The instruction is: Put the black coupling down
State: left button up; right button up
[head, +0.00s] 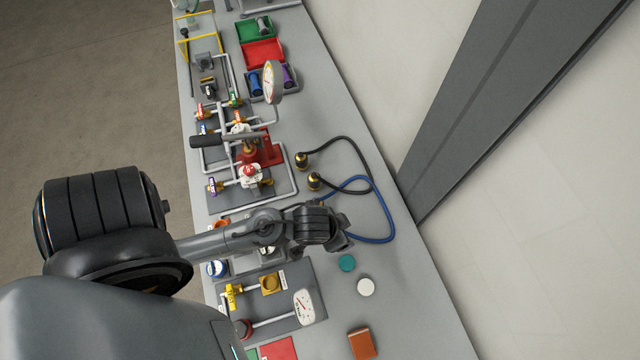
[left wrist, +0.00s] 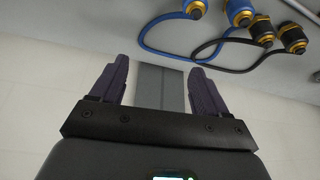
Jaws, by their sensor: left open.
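Two black couplings with brass rings stand on the grey bench, each on the end of a black hose. One is the far black coupling (head: 302,160) and one the near black coupling (head: 314,182). The left wrist view shows both at upper right, one black coupling (left wrist: 262,30) beside another (left wrist: 293,38). My left gripper (head: 338,238) is over the bench, nearer the camera than the couplings. Its fingers (left wrist: 158,85) are apart with nothing between them. My right gripper is not in view.
A blue hose (head: 388,225) loops by the gripper; its blue couplings (left wrist: 240,12) show in the left wrist view. A teal disc (head: 347,263), a white disc (head: 366,287) and an orange-brown block (head: 362,344) lie nearby. Pipework and gauges line the bench's left side.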

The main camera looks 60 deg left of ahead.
pick_arm(q)
jog(key=shift+m+g, duration=0.6)
jog(key=s+r, duration=0.1)
jog(key=s, duration=0.2)
jog(key=s+a+r, duration=0.1)
jog(key=s, duration=0.1)
jog(key=shift+s+r, duration=0.1)
jog(key=shift+r, duration=0.25)
notch_tip(320, 180, up, 6)
jog(key=p, duration=0.6)
